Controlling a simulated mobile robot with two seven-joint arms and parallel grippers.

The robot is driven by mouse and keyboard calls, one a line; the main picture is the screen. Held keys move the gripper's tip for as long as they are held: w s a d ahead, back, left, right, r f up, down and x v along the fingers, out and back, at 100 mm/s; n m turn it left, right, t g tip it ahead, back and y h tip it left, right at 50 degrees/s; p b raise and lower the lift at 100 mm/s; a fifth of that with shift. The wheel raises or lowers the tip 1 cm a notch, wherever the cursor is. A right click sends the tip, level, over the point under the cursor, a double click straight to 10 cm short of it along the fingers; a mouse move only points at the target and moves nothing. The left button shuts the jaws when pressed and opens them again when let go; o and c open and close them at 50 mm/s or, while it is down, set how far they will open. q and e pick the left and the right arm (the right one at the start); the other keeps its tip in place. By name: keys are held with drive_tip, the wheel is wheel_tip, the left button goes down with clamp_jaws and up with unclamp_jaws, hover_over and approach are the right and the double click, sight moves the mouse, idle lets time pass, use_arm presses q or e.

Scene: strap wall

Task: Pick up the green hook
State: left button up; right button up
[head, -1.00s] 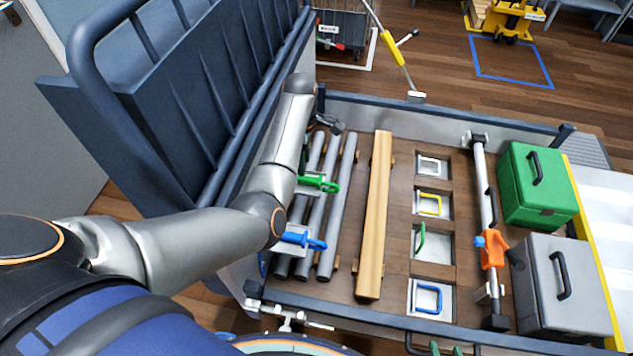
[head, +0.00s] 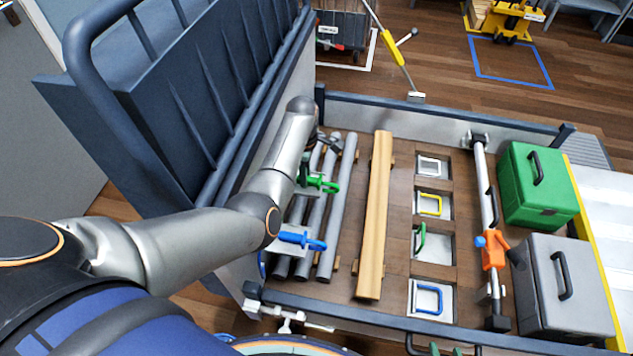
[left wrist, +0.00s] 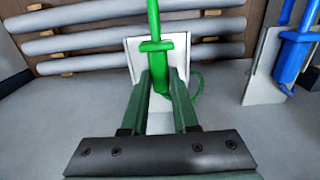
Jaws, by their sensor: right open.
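The green hook (head: 322,184) sticks out from a pale plate on the cart's left panel in the head view. In the left wrist view the green hook (left wrist: 161,70) stands before its white plate, its curved part showing to the right. My left gripper (left wrist: 164,76) has one finger on each side of the hook's lower body. I cannot tell whether the fingers press on it. In the head view my forearm and the panel side hide most of this hand. The tips of my right gripper (head: 446,350) show at the bottom edge, apart and empty.
A blue hook (head: 302,240) on its own plate is close beside the green one; it also shows in the left wrist view (left wrist: 292,55). Grey pipes (head: 338,210) and a wooden beam (head: 374,215) lie to the right. Green (head: 537,185) and grey (head: 560,285) boxes stand further right.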

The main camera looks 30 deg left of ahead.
use_arm(q)
clamp_jaws()
drive_tip(key=shift+r, duration=0.15)
use_arm(e)
drive_tip(key=shift+r, duration=0.15)
